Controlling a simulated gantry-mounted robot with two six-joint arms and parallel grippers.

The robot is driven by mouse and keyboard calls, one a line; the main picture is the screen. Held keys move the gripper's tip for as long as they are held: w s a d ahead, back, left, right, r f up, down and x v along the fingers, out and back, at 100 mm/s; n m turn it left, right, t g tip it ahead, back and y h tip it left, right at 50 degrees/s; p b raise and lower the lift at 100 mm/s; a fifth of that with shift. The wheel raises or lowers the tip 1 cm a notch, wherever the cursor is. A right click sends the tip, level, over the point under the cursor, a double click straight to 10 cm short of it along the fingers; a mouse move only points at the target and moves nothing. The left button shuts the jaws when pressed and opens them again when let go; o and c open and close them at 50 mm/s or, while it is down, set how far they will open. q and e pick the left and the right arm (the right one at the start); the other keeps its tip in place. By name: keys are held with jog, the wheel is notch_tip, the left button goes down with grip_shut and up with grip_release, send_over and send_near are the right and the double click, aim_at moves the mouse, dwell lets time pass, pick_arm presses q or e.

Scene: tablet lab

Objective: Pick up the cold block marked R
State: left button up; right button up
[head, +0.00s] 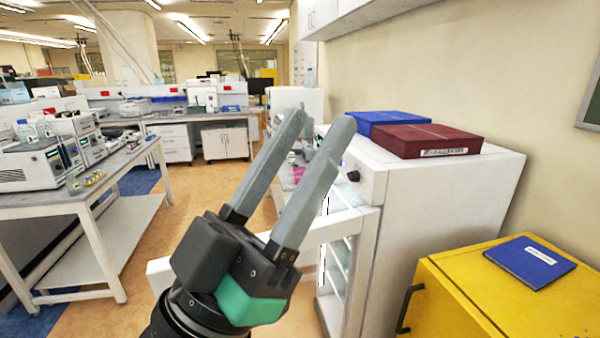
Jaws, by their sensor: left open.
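My left gripper (321,120) is in the middle of the head view, with its two long grey fingers pointing up and away. The fingers are apart and nothing shows between them except the background. I cannot make out a cold block marked R. A small pink patch shows behind the fingers, too hidden to identify. My right gripper is not in view.
A white cabinet (455,190) with an open front stands right of the gripper, carrying a blue box (385,119) and a dark red box (425,138). A yellow cabinet (545,305) with a blue book (530,262) is nearer. A bench (95,192) with instruments stands left. Floor between is clear.

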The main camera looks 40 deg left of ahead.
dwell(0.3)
pick_arm(q)
jog(key=o, duration=0.8)
